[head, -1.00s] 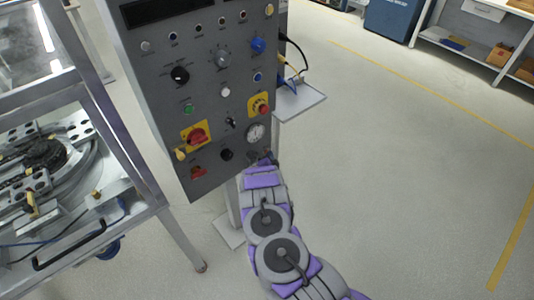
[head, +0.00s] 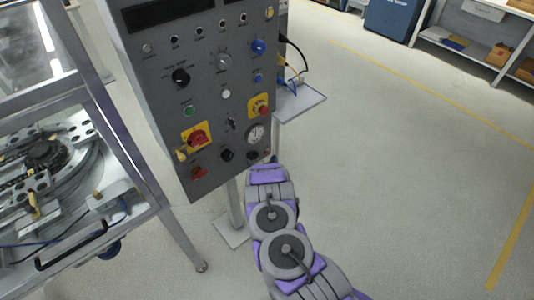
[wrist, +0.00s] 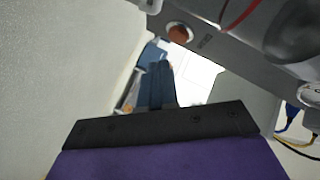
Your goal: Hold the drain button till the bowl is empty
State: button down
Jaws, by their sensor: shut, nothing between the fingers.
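The grey control panel (head: 205,100) stands tilted in the head view, covered with buttons and knobs. Its labels are too small to read, so I cannot tell which is the drain button. My gripper (head: 269,160) is by the panel's lower right corner, its fingers mostly hidden behind my wrist. In the wrist view my gripper (wrist: 157,72) shows dark blue fingers, shut and empty. A round orange-red button (wrist: 180,33) sits on a grey surface beyond the fingertips, apart from them. The round bowl-like ring unit (head: 45,153) is at the left; its contents cannot be made out.
A metal-framed machine (head: 150,185) stands left of the panel. A small side shelf (head: 300,103) with cables juts out on the panel's right. The panel's post and base plate (head: 232,232) are below. Open floor (head: 400,190) lies to the right, with shelving (head: 470,45) far back.

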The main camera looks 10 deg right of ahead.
jog(key=s+d, duration=0.1)
jog(key=s+d+p, duration=0.1)
jog(key=s, duration=0.1)
jog(key=shift+s, duration=0.2)
dwell(0.5)
